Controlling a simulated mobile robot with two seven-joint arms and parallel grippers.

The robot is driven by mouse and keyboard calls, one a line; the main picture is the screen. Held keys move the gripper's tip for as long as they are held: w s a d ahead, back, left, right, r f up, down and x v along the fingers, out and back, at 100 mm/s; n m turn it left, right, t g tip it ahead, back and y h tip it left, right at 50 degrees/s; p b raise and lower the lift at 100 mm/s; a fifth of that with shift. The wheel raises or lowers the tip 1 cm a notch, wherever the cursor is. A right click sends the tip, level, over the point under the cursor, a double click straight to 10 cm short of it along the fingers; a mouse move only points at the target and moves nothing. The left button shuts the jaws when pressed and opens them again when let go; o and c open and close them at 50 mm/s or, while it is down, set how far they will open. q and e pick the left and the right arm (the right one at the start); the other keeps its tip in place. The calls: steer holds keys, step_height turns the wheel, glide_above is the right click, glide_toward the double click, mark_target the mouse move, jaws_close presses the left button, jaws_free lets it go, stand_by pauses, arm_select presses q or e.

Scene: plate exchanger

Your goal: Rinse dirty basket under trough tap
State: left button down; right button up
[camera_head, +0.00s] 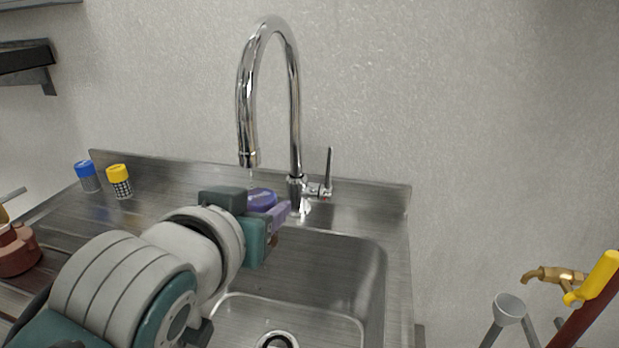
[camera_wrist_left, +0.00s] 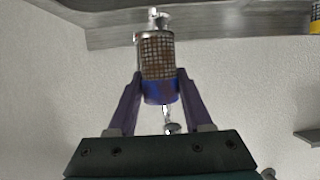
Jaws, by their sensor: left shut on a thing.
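In the head view most of the basket is hidden behind the gripper. It is held above the back of the sink, below the chrome tap's spout (camera_head: 248,158). A thin trickle seems to hang under the spout. My right gripper is not in view.
A blue-capped basket (camera_head: 87,176) and a yellow-capped basket (camera_head: 119,182) stand on the drainboard at left. The steel sink (camera_head: 345,262) is open below the gripper. A tap lever (camera_head: 328,172) stands right of the tap. A brass tap (camera_head: 553,275) is at far right.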

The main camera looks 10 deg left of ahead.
arm_select(q)
steer(key=shift+s, duration=0.1)
steer(key=shift+d, duration=0.15)
stand_by(0.3)
steer(key=shift+w+d, duration=0.25)
steer(key=shift+d, duration=0.15)
steer(key=shift+a, duration=0.1)
steer(key=shift+s+a+p, duration=0.2)
steer(key=shift+a+p, duration=0.25)
steer(key=shift+d, duration=0.1)
steer(key=shift+w+d, duration=0.2)
steer(key=shift+d, duration=0.3)
